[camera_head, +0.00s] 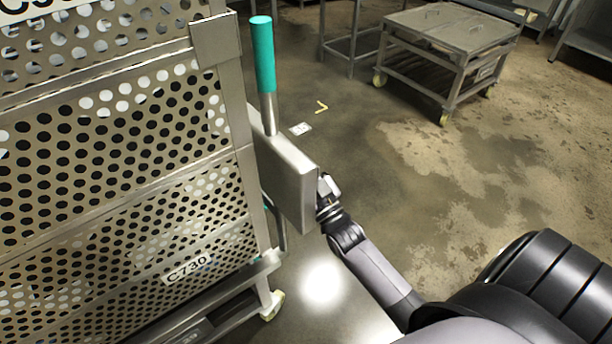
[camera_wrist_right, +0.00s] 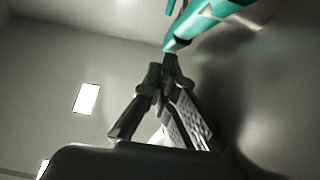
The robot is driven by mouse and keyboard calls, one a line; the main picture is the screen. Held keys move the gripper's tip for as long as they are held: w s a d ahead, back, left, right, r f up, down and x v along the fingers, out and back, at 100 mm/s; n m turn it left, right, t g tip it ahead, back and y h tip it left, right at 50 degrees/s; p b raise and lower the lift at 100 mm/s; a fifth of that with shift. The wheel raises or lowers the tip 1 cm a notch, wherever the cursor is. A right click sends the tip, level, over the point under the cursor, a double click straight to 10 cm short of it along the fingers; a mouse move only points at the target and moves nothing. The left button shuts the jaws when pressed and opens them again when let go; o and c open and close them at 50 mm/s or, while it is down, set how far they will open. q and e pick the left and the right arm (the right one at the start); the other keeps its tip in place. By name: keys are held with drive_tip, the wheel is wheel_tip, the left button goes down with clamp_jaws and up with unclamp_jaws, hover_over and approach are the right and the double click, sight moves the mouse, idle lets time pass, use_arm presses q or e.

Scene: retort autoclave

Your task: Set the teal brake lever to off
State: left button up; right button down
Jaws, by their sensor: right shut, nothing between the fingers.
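A teal handle (camera_head: 263,55) on a metal stem stands upright from a flat grey metal box (camera_head: 290,180) at the side of the perforated cart. A small teal piece (camera_head: 264,201) shows lower down, mostly hidden behind the box. My right gripper (camera_head: 327,187) is at the right side of the box, its fingers largely hidden there. In the right wrist view my right gripper (camera_wrist_right: 169,70) is shut and empty, its fingertips close to a teal bar (camera_wrist_right: 196,28). I cannot tell whether they touch, or which teal part this is. My left gripper is not in view.
The perforated metal cart (camera_head: 110,150), labelled C730, fills the left side and stands on casters. A low wheeled metal trolley (camera_head: 445,30) stands at the back right.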

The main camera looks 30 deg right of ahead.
drive_tip(key=v, duration=1.1)
drive_tip(key=shift+s, duration=0.25)
